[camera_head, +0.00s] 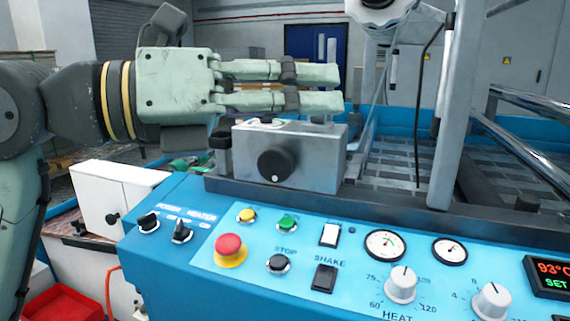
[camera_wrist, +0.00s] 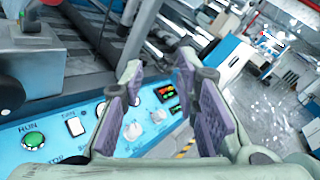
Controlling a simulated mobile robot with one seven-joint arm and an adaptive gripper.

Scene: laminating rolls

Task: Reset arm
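My gripper (camera_head: 342,88) is pale green and reaches in from the left in the head view, above the metal box with a black knob (camera_head: 290,155). Its two fingers point right with a gap between them. In the wrist view my gripper (camera_wrist: 165,80) shows its purple finger pads spread apart, with nothing between them. The blue control panel (camera_head: 225,285) lies below and in front of the gripper, and the gripper does not touch its controls.
The panel carries a red stop button (camera_head: 230,249), a green button (camera_head: 287,223), a HEAT dial (camera_head: 402,285) and a red display (camera_head: 552,276). Metal posts and rails (camera_head: 450,120) of the machine stand at the right. A white box (camera_head: 112,195) is at the left.

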